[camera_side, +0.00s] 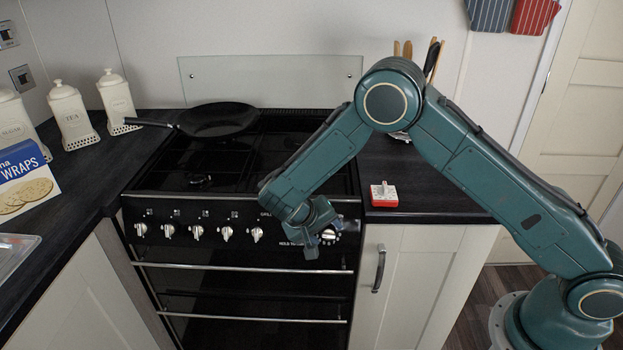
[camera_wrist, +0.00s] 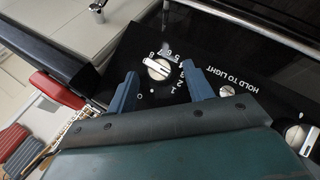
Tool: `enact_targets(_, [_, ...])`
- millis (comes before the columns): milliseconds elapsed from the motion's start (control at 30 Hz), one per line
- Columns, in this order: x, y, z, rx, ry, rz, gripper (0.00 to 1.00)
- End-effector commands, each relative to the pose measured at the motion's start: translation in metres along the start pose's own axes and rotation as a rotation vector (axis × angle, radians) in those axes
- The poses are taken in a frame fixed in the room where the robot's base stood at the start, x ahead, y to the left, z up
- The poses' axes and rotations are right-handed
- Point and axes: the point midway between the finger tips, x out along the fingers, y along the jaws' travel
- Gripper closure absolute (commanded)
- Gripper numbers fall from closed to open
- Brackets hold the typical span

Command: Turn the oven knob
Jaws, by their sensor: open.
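The oven knob (camera_wrist: 157,68) is round and silver, with a raised grip bar, on the black control panel in the wrist view. Numbers are printed around it, and "HOLD TO LIGHT" is printed to its right. My gripper (camera_wrist: 163,84) is open, with one blue finger on each side of the knob in that picture. I cannot tell whether either finger touches it. In the side view my gripper (camera_side: 320,240) is at the right end of the oven's control panel. The knob (camera_side: 328,235) is partly hidden there by my gripper.
Several other silver knobs (camera_side: 227,232) line the panel to the left. Oven door handles (camera_side: 240,268) run across below. A frying pan (camera_side: 218,120) sits on the hob. A red and white timer-like item (camera_side: 384,194) lies on the right counter. A cupboard handle (camera_side: 379,268) is right of the oven.

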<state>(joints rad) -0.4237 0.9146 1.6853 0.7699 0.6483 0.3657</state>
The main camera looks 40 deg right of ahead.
Motion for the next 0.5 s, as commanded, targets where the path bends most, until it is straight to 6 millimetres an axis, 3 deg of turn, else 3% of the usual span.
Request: enact_targets(500, [0.0011, 0.0084, 0.001, 0.254, -0.002, -0.23, 0.48])
